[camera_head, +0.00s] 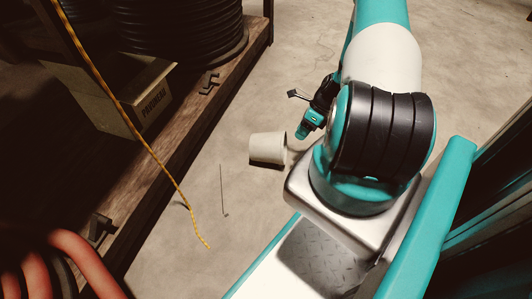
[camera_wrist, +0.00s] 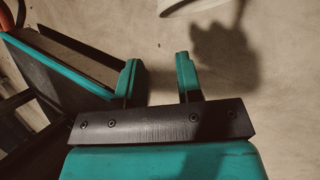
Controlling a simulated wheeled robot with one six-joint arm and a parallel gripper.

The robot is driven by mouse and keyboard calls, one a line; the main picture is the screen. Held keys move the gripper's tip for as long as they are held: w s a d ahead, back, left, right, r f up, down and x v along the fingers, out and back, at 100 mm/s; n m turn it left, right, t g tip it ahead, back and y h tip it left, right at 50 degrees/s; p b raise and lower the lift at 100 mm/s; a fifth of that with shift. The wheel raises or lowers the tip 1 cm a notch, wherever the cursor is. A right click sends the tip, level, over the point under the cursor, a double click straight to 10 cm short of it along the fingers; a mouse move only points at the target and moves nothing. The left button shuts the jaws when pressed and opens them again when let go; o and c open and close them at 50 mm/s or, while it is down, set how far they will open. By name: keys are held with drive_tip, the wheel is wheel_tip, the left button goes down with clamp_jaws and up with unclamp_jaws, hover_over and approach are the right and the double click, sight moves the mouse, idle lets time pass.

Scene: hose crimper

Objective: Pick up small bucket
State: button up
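The small bucket (camera_head: 267,148) is pale grey-white and on the concrete floor in the middle of the head view. It looks tipped, but I cannot tell for sure how it rests. In the wrist view a pale curved edge, likely the bucket (camera_wrist: 188,7), is cut off at the top. My gripper (camera_head: 306,127) is just right of and above the bucket in the head view, apart from it. In the wrist view the two teal fingers of my gripper (camera_wrist: 158,62) stand apart with bare floor between them.
A wooden shelf (camera_head: 206,108) with a cardboard box (camera_head: 150,100) and coiled black hose (camera_head: 190,35) runs along the left. A yellow cord (camera_head: 150,145) hangs across the head view. A thin rod (camera_head: 222,190) is below the bucket. Floor around the bucket is mostly clear.

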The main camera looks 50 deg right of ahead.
drive_tip(key=b, duration=0.4)
approach(283, 163)
drive_tip(key=w+a+f, duration=0.1)
drive_tip(key=a, duration=0.1)
drive_tip(key=b+x, duration=0.4)
drive_tip(key=x, duration=0.1)
drive_tip(key=shift+w+d+f+b, duration=0.1)
drive_tip(key=shift+w+f+b, duration=0.05)
drive_tip(key=shift+f+b, duration=0.15)
drive_tip(key=shift+r, duration=0.1)
clamp_jaws()
